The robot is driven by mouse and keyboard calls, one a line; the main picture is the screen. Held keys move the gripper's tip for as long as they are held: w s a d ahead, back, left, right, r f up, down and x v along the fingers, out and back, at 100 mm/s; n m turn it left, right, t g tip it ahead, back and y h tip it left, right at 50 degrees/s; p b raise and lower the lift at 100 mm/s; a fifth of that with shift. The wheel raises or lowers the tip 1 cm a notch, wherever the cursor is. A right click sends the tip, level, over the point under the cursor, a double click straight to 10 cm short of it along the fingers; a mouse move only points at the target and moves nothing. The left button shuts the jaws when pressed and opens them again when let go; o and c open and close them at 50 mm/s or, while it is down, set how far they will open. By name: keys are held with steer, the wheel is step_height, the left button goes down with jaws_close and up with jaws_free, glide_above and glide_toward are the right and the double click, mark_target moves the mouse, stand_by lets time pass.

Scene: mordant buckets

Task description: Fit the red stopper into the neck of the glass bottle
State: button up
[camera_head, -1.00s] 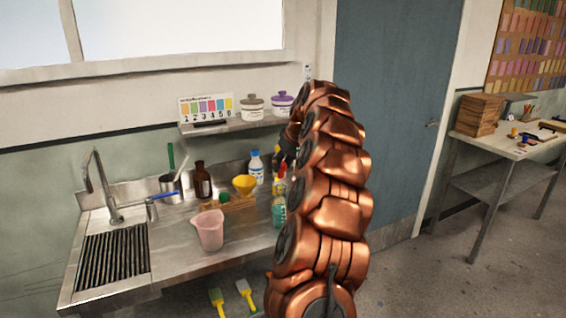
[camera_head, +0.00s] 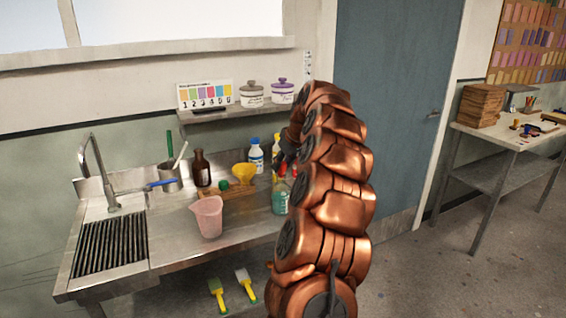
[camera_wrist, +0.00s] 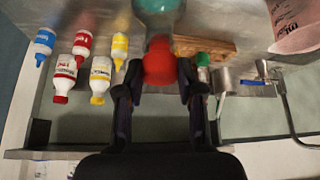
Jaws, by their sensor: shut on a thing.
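My gripper (camera_wrist: 160,92) is shut on the red stopper (camera_wrist: 159,62), which sits between its two fingers in the wrist view. The glass bottle (camera_head: 279,198), holding teal liquid, stands on the steel counter at its right part. In the wrist view the bottle (camera_wrist: 158,8) lies straight beyond the stopper, cut off by the top edge. The stopper (camera_head: 281,170) shows in the head view just above the bottle, partly hidden by my arm. The bottle's neck is hidden, so I cannot tell whether the stopper touches or enters it.
A pink pitcher (camera_head: 207,217), a wooden rack (camera_head: 238,191) with a green stopper (camera_head: 223,184), a yellow funnel (camera_head: 243,174) and a brown bottle (camera_head: 201,168) stand to the left. Several dye bottles (camera_wrist: 101,78) stand beside my gripper. A shelf (camera_head: 230,112) hangs behind.

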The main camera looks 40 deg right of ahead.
steer(key=shift+f, duration=0.35)
steer(key=o, duration=1)
steer(key=shift+c, duration=0.2)
steer(key=v, duration=1.2)
